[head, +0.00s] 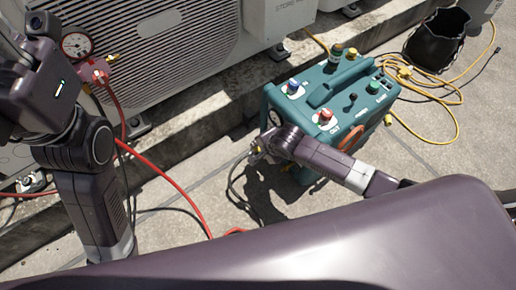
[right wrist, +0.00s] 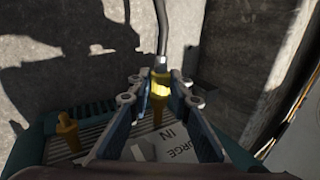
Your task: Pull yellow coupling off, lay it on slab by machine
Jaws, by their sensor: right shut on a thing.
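The teal machine (head: 325,95) stands on the pale concrete slab (head: 420,160). My right gripper (head: 257,151) is at its near left side. In the right wrist view, my right gripper (right wrist: 160,92) is shut on the yellow coupling (right wrist: 160,84), with one finger on each side of it. A dark hose (right wrist: 162,35) runs from the coupling toward the top of the picture. The coupling is in line with a brass stem by the "PURGE IN" label (right wrist: 175,145); I cannot tell whether they are joined. My left arm is in the head view at left, but its fingers do not show.
A second brass fitting (right wrist: 67,128) stands left of the coupling. A red hose (head: 165,175) crosses the slab. A yellow hose (head: 455,120) and a black bucket (head: 437,40) lie beyond the machine. Condenser units (head: 150,50) stand along a concrete curb behind.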

